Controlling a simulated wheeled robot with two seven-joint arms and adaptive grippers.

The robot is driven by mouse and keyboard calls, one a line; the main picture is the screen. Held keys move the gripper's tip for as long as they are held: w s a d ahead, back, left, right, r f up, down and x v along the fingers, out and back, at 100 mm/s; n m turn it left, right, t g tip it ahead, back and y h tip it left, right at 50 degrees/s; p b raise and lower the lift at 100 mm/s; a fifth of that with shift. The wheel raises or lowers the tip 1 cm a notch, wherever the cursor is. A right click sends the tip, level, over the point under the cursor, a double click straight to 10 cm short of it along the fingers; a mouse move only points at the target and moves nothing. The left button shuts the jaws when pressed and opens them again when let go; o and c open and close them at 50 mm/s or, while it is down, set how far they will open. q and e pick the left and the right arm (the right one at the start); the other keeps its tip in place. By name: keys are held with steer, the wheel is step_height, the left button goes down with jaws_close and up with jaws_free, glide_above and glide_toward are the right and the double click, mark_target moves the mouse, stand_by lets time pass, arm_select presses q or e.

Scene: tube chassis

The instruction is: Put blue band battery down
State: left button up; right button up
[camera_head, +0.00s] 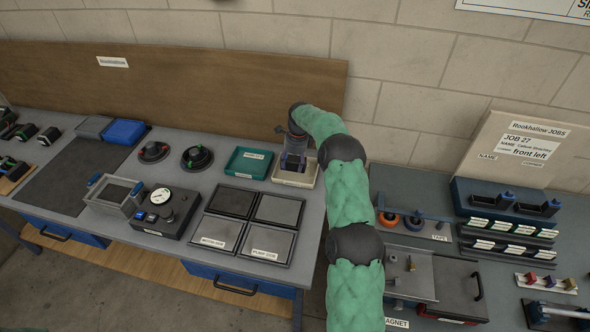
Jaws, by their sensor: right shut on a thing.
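My right gripper (294,148) points down over a cream tray (309,185) at the right end of the left bench, against the wooden backboard. It is shut on a dark object with a bluish part (291,162), which I take to be the blue band battery. The object is low, in or just above the tray; I cannot tell whether it touches the tray floor. The fingers hide much of it. My left gripper is not in view.
A green tray (246,163) stands just left of the cream tray. A gauge box (170,209) and two round dark devices (196,157) stand further left. The right bench holds tape rolls (388,218) and racks (507,230).

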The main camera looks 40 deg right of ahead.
mark_target(295, 169)
steer(key=shift+s+d+f, duration=0.1)
steer(key=shift+d+f, duration=0.35)
steer(key=shift+f, duration=1.5)
steer(key=o, duration=1.7)
steer(key=shift+f, duration=0.2)
steer(key=r, duration=0.8)
steer(key=s+r, duration=0.1)
steer(key=r, duration=0.3)
steer(key=shift+s+d+r+p, duration=0.1)
steer(key=shift+d+p, duration=0.25)
steer(key=shift+p, duration=0.05)
